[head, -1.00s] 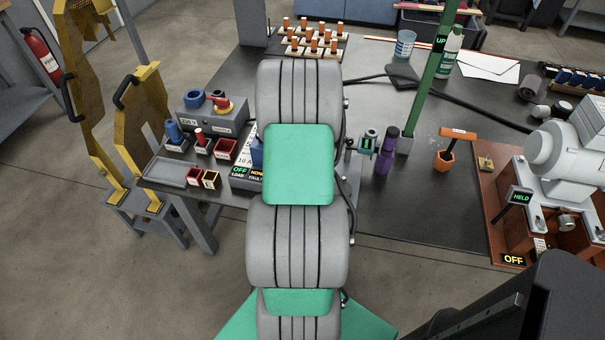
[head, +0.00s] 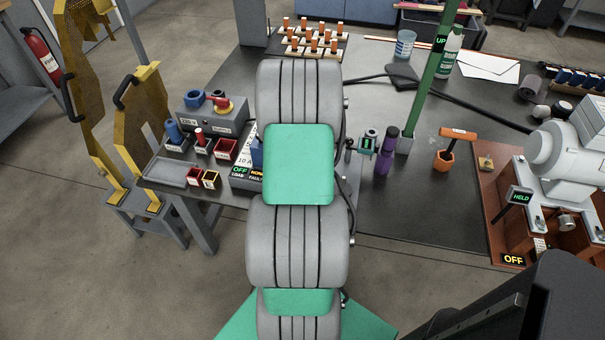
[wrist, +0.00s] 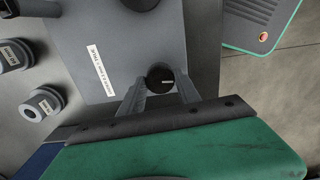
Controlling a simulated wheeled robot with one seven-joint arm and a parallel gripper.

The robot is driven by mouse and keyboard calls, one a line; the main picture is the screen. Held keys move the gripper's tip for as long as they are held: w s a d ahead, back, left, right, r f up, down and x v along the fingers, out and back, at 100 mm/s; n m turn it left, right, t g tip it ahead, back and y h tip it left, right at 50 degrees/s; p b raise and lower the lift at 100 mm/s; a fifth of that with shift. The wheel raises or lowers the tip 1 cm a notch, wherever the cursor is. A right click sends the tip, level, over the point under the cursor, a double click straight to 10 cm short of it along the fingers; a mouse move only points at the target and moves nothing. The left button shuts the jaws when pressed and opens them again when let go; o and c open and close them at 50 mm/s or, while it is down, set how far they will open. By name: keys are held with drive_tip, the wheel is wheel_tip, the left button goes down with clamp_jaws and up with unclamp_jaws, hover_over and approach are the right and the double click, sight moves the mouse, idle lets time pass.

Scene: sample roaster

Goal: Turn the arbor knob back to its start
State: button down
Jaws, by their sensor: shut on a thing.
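In the wrist view, a dark round knob (wrist: 159,74) with a small pale mark stands on a grey housing (wrist: 95,75); I take it to be the arbor knob. My gripper (wrist: 158,92) has one finger on each side of the knob and is shut on it. The finger tips partly cover the knob's lower sides. A white label on the housing is too small to read. In the head view my own arm hides the gripper and the knob.
In the head view, a purple bottle (head: 386,152) and a green post (head: 428,85) stand right of my arm. A red-handled grey box (head: 213,115) and small bins stand left. A machine reading OFF and HELD (head: 519,196) is at far right.

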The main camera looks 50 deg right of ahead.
drive_tip(key=shift+w+r+n, duration=0.1)
drive_tip(key=shift+n, duration=0.6)
drive_tip(key=c, duration=0.9)
unclamp_jaws()
drive_tip(key=shift+o, duration=0.2)
wheel_tip(320, 180, up, 8)
drive_tip(key=shift+f, duration=0.15)
